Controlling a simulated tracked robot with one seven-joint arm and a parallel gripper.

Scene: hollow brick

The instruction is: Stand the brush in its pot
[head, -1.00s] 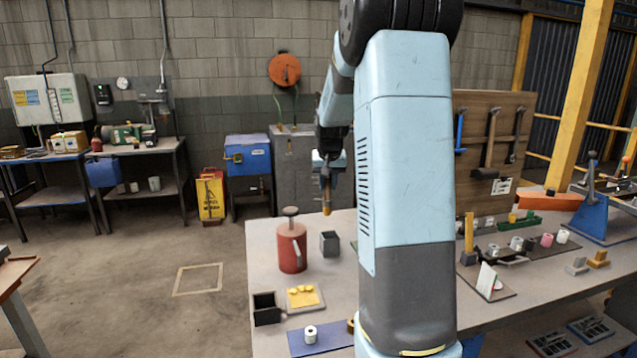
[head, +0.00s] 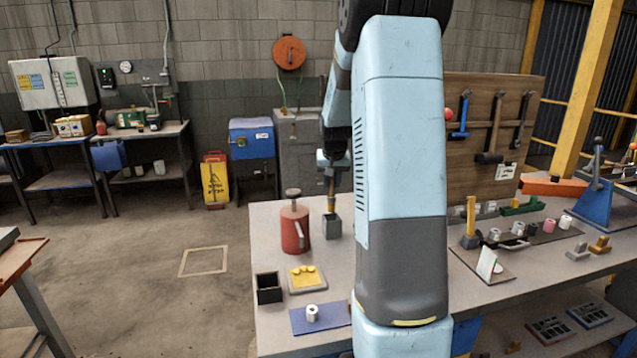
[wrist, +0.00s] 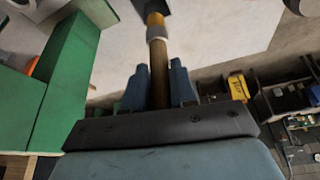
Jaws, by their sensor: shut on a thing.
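The brush (head: 331,202) has a brown handle, a grey collar and a yellow end. It hangs upright, yellow end down, directly over the grey square pot (head: 333,227) on the bench. Its lower end is at the pot's mouth; I cannot tell how far inside it is. My gripper (head: 331,177) is shut on the handle. In the wrist view my gripper (wrist: 158,88) has a finger on each side of the brush (wrist: 158,65), and a dark part of the pot (wrist: 151,5) shows at the top edge.
A red can (head: 294,230) with a handle stands close left of the pot. A black open box (head: 268,289), a tray with yellow pieces (head: 306,281) and a blue mat (head: 318,318) with a white roll lie nearer. A tool board (head: 495,140) stands at the right.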

